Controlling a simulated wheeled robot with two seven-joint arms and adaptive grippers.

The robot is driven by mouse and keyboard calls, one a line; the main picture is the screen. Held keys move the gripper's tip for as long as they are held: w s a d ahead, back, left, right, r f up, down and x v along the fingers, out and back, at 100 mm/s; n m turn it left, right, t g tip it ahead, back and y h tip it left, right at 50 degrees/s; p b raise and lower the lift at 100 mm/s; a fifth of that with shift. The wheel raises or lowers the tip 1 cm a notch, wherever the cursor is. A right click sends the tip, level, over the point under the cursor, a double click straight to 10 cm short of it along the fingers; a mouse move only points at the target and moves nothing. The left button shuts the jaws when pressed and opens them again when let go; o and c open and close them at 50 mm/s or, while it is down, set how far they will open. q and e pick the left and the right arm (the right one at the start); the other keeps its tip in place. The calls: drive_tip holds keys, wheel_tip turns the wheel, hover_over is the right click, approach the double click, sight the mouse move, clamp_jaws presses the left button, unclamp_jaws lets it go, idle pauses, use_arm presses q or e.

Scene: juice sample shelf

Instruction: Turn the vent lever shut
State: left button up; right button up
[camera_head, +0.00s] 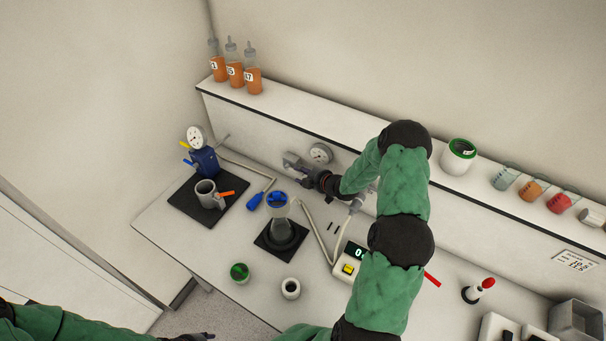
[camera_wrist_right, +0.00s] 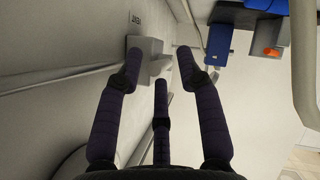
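My right gripper (camera_head: 308,172) is at this fitting. Its fingers (camera_wrist_right: 160,68) are spread, with the block beyond and partly between the tips; I cannot tell whether they touch it. My left gripper (camera_head: 203,336) is at the bottom edge, mostly cut off.
A grey cup (camera_head: 206,189), a glass flask (camera_head: 280,225) and a digital meter (camera_head: 351,264) stand on the bench. Bottles (camera_head: 235,72) and jars line the ledge.

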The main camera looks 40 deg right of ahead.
drive_tip(key=shift+r, duration=0.1)
drive_tip(key=shift+s+d+r, duration=0.2)
drive_tip(key=shift+s+r, duration=0.1)
drive_tip(key=shift+s, duration=0.1)
drive_tip(key=v, duration=0.6)
drive_tip(key=shift+s, duration=0.25)
drive_tip(key=shift+a, duration=0.1)
